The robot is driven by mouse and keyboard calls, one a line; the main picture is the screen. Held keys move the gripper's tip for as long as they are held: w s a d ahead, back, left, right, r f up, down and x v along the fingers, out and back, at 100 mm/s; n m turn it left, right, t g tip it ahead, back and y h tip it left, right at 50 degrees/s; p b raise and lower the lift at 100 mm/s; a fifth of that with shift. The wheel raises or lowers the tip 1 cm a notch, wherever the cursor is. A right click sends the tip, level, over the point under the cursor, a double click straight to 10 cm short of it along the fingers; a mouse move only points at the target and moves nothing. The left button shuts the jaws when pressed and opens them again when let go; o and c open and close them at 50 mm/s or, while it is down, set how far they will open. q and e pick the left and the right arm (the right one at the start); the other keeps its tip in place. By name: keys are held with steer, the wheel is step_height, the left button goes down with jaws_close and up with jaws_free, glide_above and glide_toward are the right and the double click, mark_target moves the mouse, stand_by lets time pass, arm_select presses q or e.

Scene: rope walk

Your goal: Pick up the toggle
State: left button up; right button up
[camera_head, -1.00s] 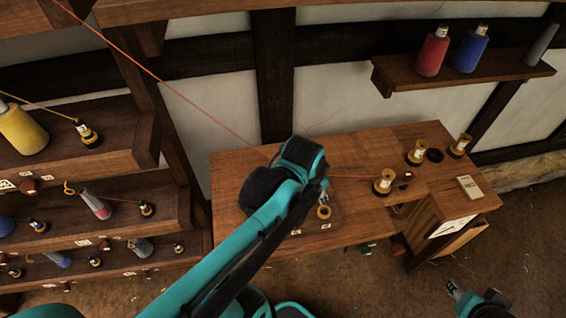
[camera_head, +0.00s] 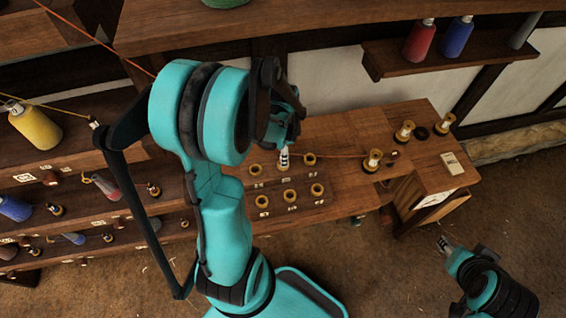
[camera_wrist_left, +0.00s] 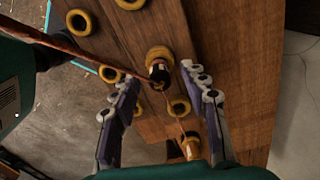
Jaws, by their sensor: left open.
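The likely toggle (camera_wrist_left: 158,68) is a short dark peg with a pale band, standing in a yellow ring in the left wrist view. In the head view it appears as a small black-and-white upright piece (camera_head: 284,158). My left gripper (camera_wrist_left: 150,76) is open, with one finger on each side of the peg in the picture; I cannot tell how far above it they are. In the head view the left gripper (camera_head: 286,118) is over the bench, partly hidden by its own arm. My right gripper (camera_head: 446,246) is low at the right, away from the bench, its jaws too small to judge.
The wooden bench (camera_head: 335,135) carries several yellow ring sockets (camera_head: 290,196) around the peg. An orange cord (camera_wrist_left: 60,45) runs to the peg's area. A spool (camera_head: 373,160) stands to the right. Shelves with bobbins (camera_head: 35,125) are at left. Bare floor (camera_head: 380,270) lies in front.

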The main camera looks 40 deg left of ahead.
arm_select(q)
steer(key=shift+f, duration=0.85)
jaws_close()
steer(key=shift+r, duration=0.1)
